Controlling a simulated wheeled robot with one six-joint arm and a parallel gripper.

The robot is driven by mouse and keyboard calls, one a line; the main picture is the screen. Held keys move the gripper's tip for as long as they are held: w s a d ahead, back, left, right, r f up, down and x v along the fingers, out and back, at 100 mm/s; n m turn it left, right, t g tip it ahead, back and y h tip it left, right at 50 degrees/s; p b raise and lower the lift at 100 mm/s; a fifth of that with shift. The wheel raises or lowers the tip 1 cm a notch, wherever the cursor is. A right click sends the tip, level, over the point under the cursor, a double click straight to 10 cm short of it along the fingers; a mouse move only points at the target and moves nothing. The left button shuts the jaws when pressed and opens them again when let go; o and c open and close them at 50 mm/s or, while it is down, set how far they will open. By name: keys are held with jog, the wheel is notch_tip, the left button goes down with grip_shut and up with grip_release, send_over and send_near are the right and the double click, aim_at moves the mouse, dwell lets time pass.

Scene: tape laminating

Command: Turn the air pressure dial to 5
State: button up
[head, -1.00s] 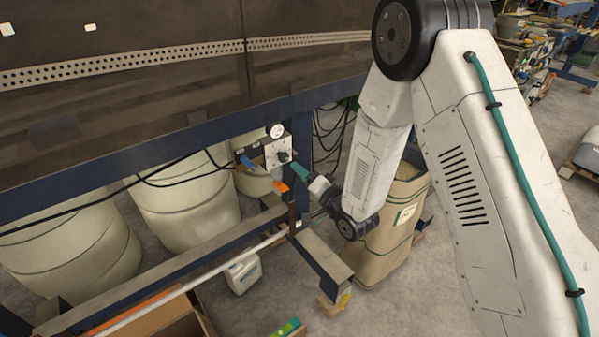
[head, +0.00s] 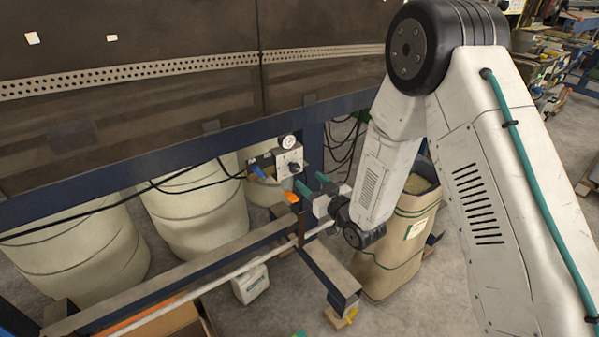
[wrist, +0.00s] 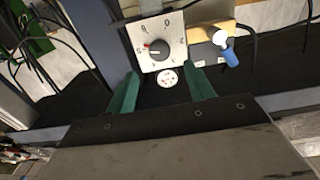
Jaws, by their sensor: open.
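The air pressure dial is a dark round knob (wrist: 157,50) on a white plate (wrist: 178,28) with characters around it, too small to read surely. A red mark shows on the knob's left side in the wrist view. In the head view the knob (head: 293,167) is on a small panel under the blue beam. My gripper (wrist: 163,74) is open, its two green fingers apart and empty. In the wrist view the knob appears between and beyond the fingertips, not visibly touched. In the head view my gripper (head: 309,181) is just right of and below the panel.
A round gauge (head: 288,142) is above the knob in the head view. A blue-handled valve (wrist: 229,55) is beside the plate. Black cables (head: 345,140) hang behind. A blue beam (head: 120,168) runs above, and a metal frame bar (head: 328,275) stands below.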

aim_at(296, 169)
jog(key=x, duration=0.6)
jog(key=shift+w+a, duration=0.2)
jog(key=shift+w, duration=0.05)
jog(key=c, duration=0.9)
